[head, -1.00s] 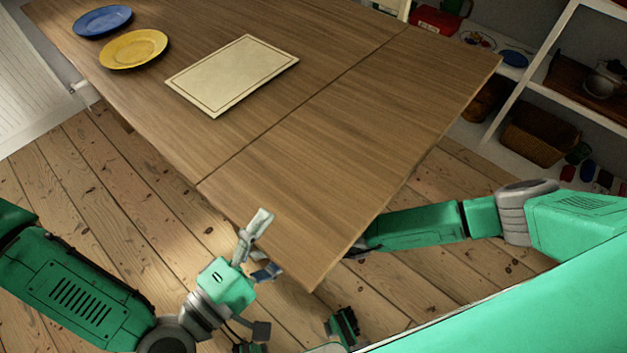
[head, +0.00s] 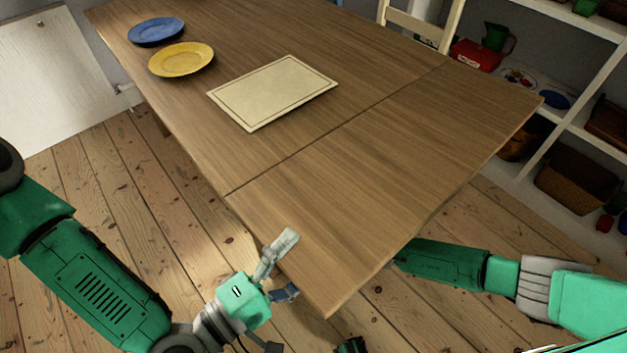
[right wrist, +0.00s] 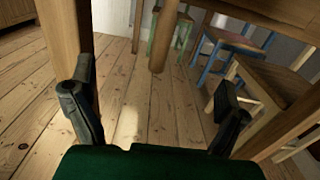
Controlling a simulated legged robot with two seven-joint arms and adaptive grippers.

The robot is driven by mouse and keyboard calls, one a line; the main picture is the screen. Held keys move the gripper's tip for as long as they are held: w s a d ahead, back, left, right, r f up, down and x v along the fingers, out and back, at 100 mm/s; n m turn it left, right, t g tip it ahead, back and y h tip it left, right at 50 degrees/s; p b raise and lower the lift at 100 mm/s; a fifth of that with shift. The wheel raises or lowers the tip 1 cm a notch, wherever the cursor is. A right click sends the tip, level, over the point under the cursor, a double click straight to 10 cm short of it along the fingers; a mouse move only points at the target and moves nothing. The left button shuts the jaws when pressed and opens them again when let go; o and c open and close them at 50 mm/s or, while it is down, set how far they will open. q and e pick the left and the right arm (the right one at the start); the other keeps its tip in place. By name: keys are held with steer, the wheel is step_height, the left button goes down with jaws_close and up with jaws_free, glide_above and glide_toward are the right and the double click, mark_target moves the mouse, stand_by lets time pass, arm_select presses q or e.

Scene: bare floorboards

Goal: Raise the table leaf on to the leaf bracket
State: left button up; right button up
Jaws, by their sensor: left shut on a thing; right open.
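The table leaf (head: 385,170) is the near wooden section of the table, past a thin seam. It looks about level with the main tabletop (head: 330,50). My left gripper (head: 282,266) is shut on the leaf's left edge, one finger above it and one at its underside. My right arm reaches in under the leaf from the right, and the leaf hides its gripper in the head view. In the right wrist view my right gripper (right wrist: 155,108) is open, with an upright wooden piece (right wrist: 66,40) by its left finger. I cannot make out the leaf bracket for certain.
A cream board (head: 273,92), a yellow plate (head: 181,59) and a blue plate (head: 156,31) lie on the main top. White shelves (head: 590,75) stand at the right. A blue chair (right wrist: 228,45) and other furniture show in the right wrist view. Floorboards at left are clear.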

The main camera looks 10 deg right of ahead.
steer(key=shift+x, duration=3.5)
jaws_close()
